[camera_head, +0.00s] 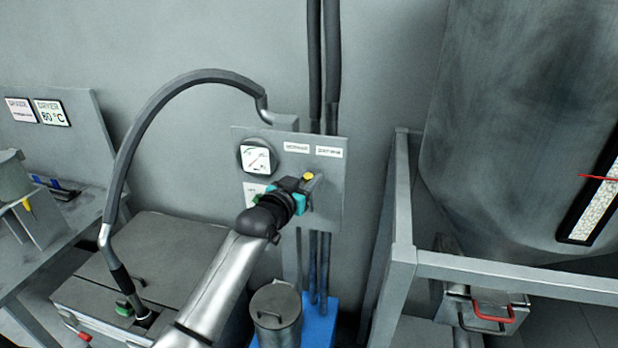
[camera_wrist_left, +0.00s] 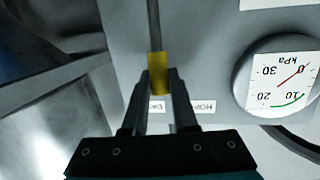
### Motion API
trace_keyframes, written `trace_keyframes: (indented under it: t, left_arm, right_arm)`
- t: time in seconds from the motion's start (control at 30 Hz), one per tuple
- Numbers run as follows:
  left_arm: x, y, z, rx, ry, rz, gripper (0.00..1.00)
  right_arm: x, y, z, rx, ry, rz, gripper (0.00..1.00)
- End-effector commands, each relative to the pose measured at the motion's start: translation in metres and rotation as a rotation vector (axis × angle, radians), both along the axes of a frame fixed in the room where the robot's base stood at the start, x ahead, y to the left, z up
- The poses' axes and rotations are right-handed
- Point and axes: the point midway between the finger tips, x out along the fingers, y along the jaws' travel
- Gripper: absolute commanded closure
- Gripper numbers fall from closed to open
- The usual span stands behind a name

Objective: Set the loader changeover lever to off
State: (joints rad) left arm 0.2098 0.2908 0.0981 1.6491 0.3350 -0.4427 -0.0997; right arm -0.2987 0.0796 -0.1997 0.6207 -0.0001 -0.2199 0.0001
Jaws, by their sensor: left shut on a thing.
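The changeover lever shows a yellow grip on a dark rod in the left wrist view (camera_wrist_left: 158,64). In the head view its yellow end (camera_head: 308,176) shows on the grey panel (camera_head: 328,200). My left gripper (camera_head: 303,187) is at the panel and shut on the lever's yellow grip. In the left wrist view its two dark fingers (camera_wrist_left: 159,84) stand on both sides of the yellow grip. The gripper hides part of the lever and a label behind it. My right gripper is in neither view.
A round kPa gauge (camera_head: 256,158) and white labels (camera_head: 329,152) are on the panel. A grey hose (camera_head: 150,110) arches at left over a grey box (camera_head: 160,255). A lidded canister (camera_head: 276,310) stands below. A metal frame (camera_head: 404,200) and large tank (camera_head: 530,120) are at right.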

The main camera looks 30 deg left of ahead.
Motion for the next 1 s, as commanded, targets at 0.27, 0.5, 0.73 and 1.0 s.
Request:
trace_keyframes:
  t: [0.27, 0.5, 0.73, 1.0]
  left_arm:
    - [0.000, -0.001, -0.001, -0.002, 0.001, -0.002, 0.61]
    - [0.000, -0.001, 0.000, -0.002, 0.001, -0.001, 0.61]
    - [-0.014, -0.001, 0.001, -0.002, 0.000, -0.001, 0.61]
    - [-0.053, -0.003, 0.006, -0.001, 0.001, -0.001, 0.61]
  right_arm:
    - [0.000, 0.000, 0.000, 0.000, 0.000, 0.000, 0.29]
    - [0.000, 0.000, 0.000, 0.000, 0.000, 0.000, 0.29]
    - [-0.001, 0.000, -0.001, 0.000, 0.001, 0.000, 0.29]
    - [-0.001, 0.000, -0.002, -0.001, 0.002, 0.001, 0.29]
